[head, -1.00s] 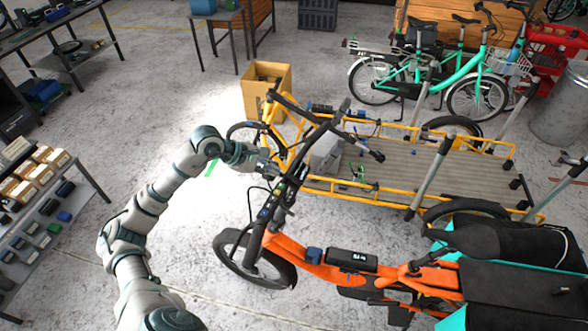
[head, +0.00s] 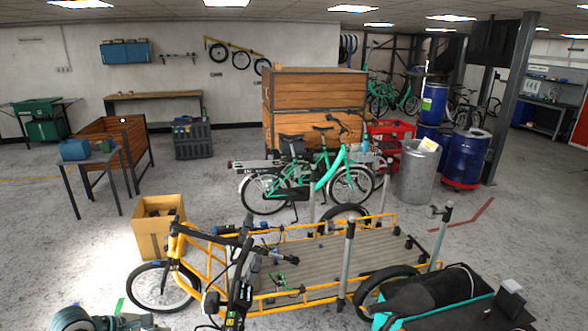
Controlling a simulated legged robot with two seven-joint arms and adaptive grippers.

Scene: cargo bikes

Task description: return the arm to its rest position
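My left arm's grey-green wrist shows at the bottom left edge of the head view, beside a green floor mark (head: 119,305). My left gripper (head: 143,321) is only partly in the picture, low at the bottom edge, and its fingers cannot be made out. It is left of the yellow cargo bike's handlebar (head: 240,270) and below its front wheel (head: 160,287). The rest of the arm is below the frame. My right gripper is not in view.
The yellow cargo bike's flat bed (head: 340,262) fills the lower middle. A black and teal bike part (head: 430,297) is at lower right. A cardboard box (head: 158,228) stands behind the front wheel. Green bikes (head: 310,180) and a metal bin (head: 418,175) stand farther back. Floor at left is open.

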